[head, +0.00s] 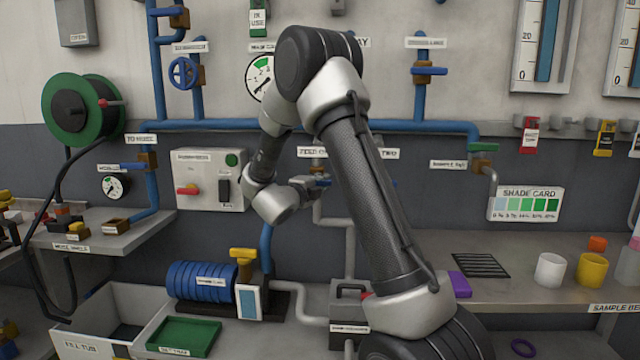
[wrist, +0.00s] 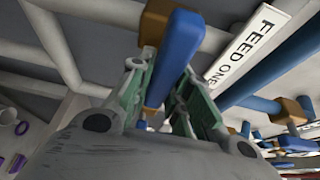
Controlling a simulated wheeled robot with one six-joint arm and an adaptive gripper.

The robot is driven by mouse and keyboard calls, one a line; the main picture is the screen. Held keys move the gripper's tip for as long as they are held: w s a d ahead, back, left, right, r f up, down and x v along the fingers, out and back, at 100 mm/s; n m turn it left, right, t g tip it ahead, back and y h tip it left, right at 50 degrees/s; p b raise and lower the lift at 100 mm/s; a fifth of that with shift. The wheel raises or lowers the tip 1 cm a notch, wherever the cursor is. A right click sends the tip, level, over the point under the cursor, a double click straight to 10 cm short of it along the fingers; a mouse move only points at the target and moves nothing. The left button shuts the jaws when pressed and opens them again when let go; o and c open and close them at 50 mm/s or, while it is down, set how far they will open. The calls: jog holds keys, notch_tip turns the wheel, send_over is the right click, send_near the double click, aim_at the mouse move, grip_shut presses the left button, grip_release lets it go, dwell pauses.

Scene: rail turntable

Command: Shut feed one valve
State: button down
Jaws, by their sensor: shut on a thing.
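The feed one valve has a blue lever (wrist: 177,55) on a brown body (wrist: 155,20), set on a grey pipe, in the wrist view. A white label (wrist: 248,45) reading FEED ONE is beside it. My gripper (wrist: 163,98) is shut on the blue lever, one green-grey finger on each side. In the head view my gripper (head: 308,184) is at the valve under the blue header pipe, and my arm covers much of it.
A second blue lever, partly hidden by my arm, is near the label TWO (head: 388,154). A white control box (head: 211,180) is on the wall to the left. Below are a blue ribbed cylinder (head: 200,281) and a grey box (head: 349,305). The bench (head: 520,295) is at right.

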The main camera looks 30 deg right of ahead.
jog(key=shift+f, duration=0.1)
jog(key=c, duration=1.3)
grip_release()
jog(key=shift+a, duration=0.1)
jog(key=v, duration=1.2)
